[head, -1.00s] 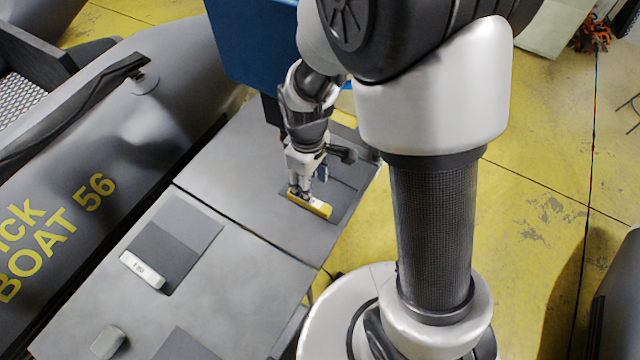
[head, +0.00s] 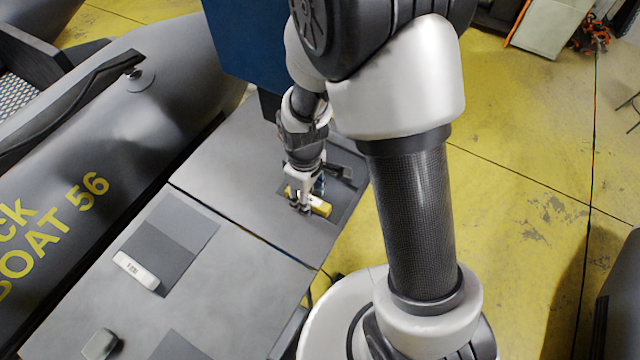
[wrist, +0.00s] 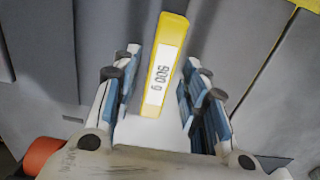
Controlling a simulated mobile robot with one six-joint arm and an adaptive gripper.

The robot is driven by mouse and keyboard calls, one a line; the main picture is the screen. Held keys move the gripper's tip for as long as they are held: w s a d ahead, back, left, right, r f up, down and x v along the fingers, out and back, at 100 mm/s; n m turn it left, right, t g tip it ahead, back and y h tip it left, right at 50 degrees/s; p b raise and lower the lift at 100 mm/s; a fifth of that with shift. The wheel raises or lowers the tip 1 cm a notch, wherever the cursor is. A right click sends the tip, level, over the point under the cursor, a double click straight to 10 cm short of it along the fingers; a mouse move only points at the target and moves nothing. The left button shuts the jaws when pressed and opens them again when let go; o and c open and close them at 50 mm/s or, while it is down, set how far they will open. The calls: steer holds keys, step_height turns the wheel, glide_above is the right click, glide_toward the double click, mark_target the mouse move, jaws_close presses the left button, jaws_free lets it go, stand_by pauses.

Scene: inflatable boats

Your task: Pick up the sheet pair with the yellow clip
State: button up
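The yellow clip (head: 320,208) with a white label lies at the edge of a dark grey sheet pair (head: 347,196) on the far grey panel. In the wrist view the clip (wrist: 165,60) points away from me, with its lower end between my fingers. My gripper (wrist: 158,88) is open, with one blue-padded finger on each side of the clip and gaps showing on both sides. In the head view my gripper (head: 301,204) is right at the clip and hides part of it and of the sheets.
A second dark sheet pair (head: 185,235) with a white clip (head: 136,269) lies on the nearer panel. A small grey block (head: 100,344) and another dark sheet (head: 183,347) are at the front. A grey inflatable boat (head: 110,150) borders the panels on the left; a blue box (head: 245,45) stands behind.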

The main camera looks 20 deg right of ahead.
jaws_close()
stand_by(0.4)
step_height(320, 180, up, 9)
steer(key=p, duration=0.2)
steer(key=shift+f+p, duration=0.1)
steer(key=shift+p, duration=0.25)
steer(key=f+b, duration=0.1)
steer(key=f, duration=0.1)
steer(key=f+b, duration=0.1)
steer(key=f, duration=0.2)
steer(key=a+f+b, duration=0.1)
steer(key=f+b, duration=0.1)
steer(key=f, duration=0.1)
steer(key=shift+w, duration=0.35)
steer(key=shift+w+a+r, duration=0.1)
steer(key=shift+w+a, duration=1.6)
steer(key=shift+w, duration=0.05)
steer(key=shift+f, duration=0.35)
